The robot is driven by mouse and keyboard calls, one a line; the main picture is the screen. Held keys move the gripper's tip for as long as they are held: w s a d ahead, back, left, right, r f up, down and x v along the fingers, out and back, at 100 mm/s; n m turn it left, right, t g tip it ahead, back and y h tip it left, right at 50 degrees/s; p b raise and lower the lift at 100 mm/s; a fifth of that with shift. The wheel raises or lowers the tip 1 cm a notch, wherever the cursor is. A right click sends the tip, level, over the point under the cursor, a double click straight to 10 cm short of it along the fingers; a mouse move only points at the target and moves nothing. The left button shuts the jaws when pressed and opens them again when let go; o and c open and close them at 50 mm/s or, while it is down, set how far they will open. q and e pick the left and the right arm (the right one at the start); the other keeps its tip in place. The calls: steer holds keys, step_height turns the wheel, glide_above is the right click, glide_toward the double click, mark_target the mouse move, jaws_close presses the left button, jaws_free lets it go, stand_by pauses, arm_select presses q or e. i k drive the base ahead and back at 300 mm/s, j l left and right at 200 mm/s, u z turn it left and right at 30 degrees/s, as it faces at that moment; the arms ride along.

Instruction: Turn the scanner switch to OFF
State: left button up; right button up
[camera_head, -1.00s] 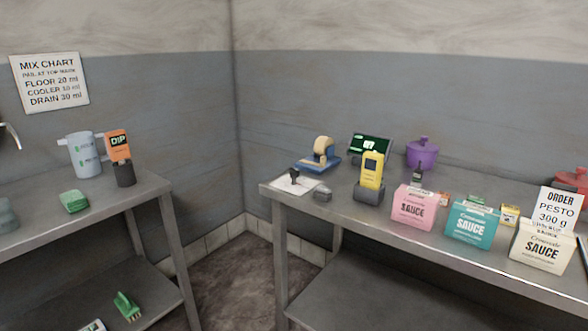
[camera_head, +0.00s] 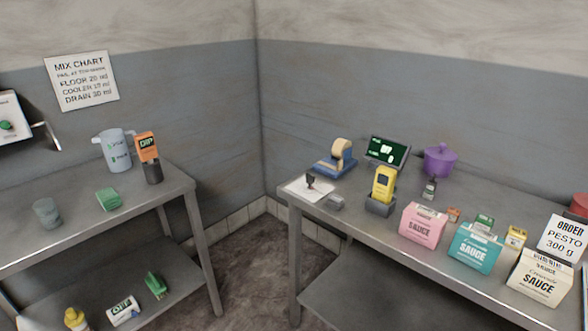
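A yellow handheld device (camera_head: 383,183) that looks like a scanner stands upright in a dark cradle (camera_head: 380,206) on the right steel table. No switch on it can be made out at this size. A white box with a round green knob (camera_head: 6,126) is on the wall at the left edge, partly cut off. I cannot tell what it controls or how it is set. Neither of my grippers is in view.
The right table (camera_head: 467,283) also holds a tape dispenser (camera_head: 338,158), a dark display (camera_head: 387,151), a purple pot (camera_head: 440,160) and several sauce cartons (camera_head: 475,250). The left table (camera_head: 75,227) holds a jug (camera_head: 115,152) and a green sponge (camera_head: 108,199). Floor shows between the tables.

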mark_target(310, 179)
steer(key=i+l+u, duration=0.2)
steer(key=l+u, duration=0.25)
steer(key=i+l+u, duration=0.15)
steer(key=l+u, duration=0.8)
